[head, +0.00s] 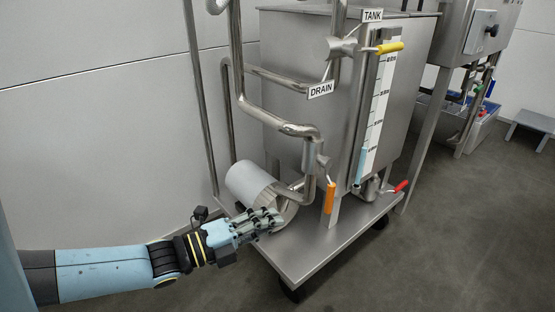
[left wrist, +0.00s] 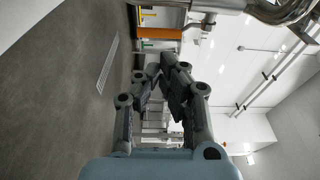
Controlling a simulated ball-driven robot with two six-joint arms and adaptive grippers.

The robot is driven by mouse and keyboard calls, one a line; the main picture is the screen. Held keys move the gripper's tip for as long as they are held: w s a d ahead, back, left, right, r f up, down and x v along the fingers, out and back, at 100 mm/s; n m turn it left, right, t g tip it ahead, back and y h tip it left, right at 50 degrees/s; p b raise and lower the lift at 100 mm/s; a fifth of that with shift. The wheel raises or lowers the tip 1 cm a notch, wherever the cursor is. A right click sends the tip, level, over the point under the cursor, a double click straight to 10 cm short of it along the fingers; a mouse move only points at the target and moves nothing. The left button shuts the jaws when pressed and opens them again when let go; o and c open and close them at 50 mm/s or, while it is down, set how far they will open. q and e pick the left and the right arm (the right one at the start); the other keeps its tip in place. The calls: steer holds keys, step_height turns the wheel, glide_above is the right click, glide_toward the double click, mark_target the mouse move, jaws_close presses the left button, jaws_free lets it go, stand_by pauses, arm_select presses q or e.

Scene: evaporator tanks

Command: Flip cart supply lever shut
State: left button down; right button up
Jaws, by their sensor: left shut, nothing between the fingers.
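An orange lever (head: 331,198) hangs down from the pipework at the front of the steel tank cart (head: 320,245). A yellow lever (head: 390,48) lies nearly level near the TANK label (head: 373,15), and a red lever (head: 401,186) sits low at right. I cannot tell which is the cart supply lever. My left gripper (head: 279,219) is shut and empty, left of the orange lever and apart from it, in front of the pump. In the left wrist view, the left gripper (left wrist: 163,78) points toward an orange bar (left wrist: 160,33). My right gripper is not in view.
A grey cylindrical pump (head: 250,184) and bent steel pipes (head: 285,125) stand close behind my left gripper. A DRAIN label (head: 320,90) hangs from the piping. Another steel unit (head: 480,30) stands at right. The floor in front is clear.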

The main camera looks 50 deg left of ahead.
arm_select(q)
steer(key=b+x, duration=0.4)
steer(key=x, duration=0.7)
steer(key=shift+w, duration=0.2)
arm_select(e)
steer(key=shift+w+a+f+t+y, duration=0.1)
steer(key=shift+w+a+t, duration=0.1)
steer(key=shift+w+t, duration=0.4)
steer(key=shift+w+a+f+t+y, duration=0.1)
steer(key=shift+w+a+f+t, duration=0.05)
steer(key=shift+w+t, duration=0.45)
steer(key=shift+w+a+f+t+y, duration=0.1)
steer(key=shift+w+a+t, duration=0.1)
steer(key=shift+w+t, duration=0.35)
arm_select(q)
steer(key=shift+d+f, duration=0.1)
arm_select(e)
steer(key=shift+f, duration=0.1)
